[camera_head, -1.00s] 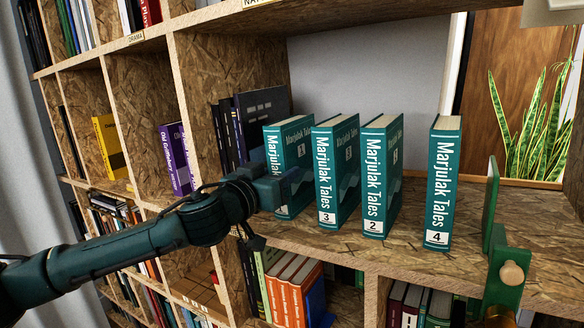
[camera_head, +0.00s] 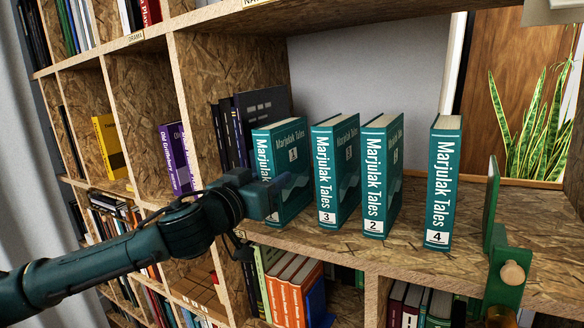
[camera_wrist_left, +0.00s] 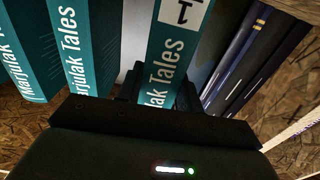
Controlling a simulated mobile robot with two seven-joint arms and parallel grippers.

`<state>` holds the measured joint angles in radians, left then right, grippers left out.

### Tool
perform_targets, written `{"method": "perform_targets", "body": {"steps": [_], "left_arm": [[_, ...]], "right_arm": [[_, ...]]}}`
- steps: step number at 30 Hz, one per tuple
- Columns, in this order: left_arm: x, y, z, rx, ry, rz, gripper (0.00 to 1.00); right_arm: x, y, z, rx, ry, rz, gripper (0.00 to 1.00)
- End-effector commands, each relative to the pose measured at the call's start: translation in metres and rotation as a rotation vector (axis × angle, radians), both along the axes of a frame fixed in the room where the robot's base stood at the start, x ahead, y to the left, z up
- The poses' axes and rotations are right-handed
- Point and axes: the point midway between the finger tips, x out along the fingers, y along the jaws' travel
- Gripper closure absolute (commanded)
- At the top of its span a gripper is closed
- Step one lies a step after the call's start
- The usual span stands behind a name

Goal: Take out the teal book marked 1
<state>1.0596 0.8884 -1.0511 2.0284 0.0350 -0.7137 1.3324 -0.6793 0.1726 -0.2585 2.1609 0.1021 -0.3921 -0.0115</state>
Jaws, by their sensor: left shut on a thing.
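The teal "Marjulak Tales" book marked 1 (camera_head: 290,165) is the leftmost of the teal books on the shelf. It stands upright, its spine a little forward of its neighbours' spines. In the left wrist view the label 1 and the spine of this book (camera_wrist_left: 168,70) show between the fingers (camera_wrist_left: 160,97). My right gripper is not in view.
Teal books marked 3 (camera_head: 338,175), 2 (camera_head: 382,175) and 4 (camera_head: 442,185) stand to the right, with gaps between. Dark books (camera_head: 262,105) stand close on the left. A green bookend-like piece with a wooden knob (camera_head: 510,272) is at the right.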

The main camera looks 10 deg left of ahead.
Motion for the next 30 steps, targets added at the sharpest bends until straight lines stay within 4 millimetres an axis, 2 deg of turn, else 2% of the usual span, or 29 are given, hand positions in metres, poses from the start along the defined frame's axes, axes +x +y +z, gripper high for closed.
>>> {"method": "perform_targets", "body": {"steps": [5, 6, 15, 19, 22, 30], "left_arm": [[-0.0003, -0.0002, 0.0026, -0.001, -0.005, -0.001, 0.93], [-0.0003, -0.0002, 0.0027, -0.001, -0.005, -0.001, 0.61], [-0.0001, -0.0002, 0.0008, -0.001, -0.002, -0.001, 0.38], [0.0000, -0.0002, 0.0004, 0.000, -0.001, -0.001, 0.38], [0.0002, -0.0001, -0.0032, 0.001, 0.007, 0.000, 0.44], [0.0009, -0.0005, -0.0010, 0.000, 0.002, 0.000, 0.44]], "right_arm": [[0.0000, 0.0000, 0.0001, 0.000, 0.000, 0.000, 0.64], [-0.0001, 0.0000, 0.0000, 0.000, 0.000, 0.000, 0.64], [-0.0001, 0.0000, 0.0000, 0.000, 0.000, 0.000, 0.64], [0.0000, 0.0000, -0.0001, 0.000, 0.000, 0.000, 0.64], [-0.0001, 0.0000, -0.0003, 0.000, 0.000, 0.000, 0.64], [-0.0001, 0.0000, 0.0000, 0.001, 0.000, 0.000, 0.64]]}}
